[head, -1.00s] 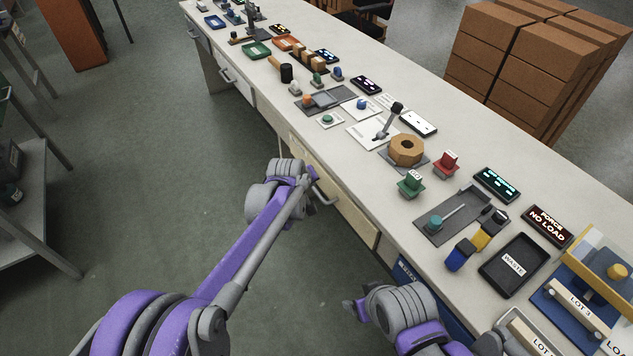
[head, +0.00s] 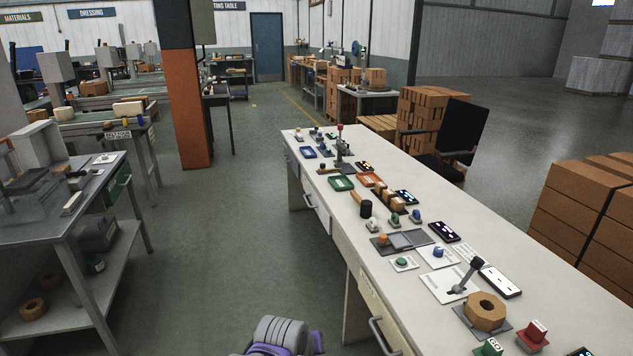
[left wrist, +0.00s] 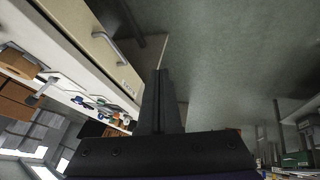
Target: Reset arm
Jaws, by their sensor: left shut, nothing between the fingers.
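My left gripper (left wrist: 160,82) shows in the left wrist view as dark fingers pressed together with nothing between them. It points out over the grey floor, beside the bench's drawer front (left wrist: 85,35), and touches nothing that I can see. In the head view only a grey and purple part of my arm shows at the bottom edge, left of the bench; the gripper's fingers cannot be made out there. My right gripper is not in view.
The long white bench (head: 335,220) runs along the right, with buttons, a lever, displays and a hexagonal wooden block (head: 486,310) on top. Drawer handles (head: 382,335) stick out on its near side. A grey table (head: 75,215) stands at left. The floor between (head: 220,260) is clear.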

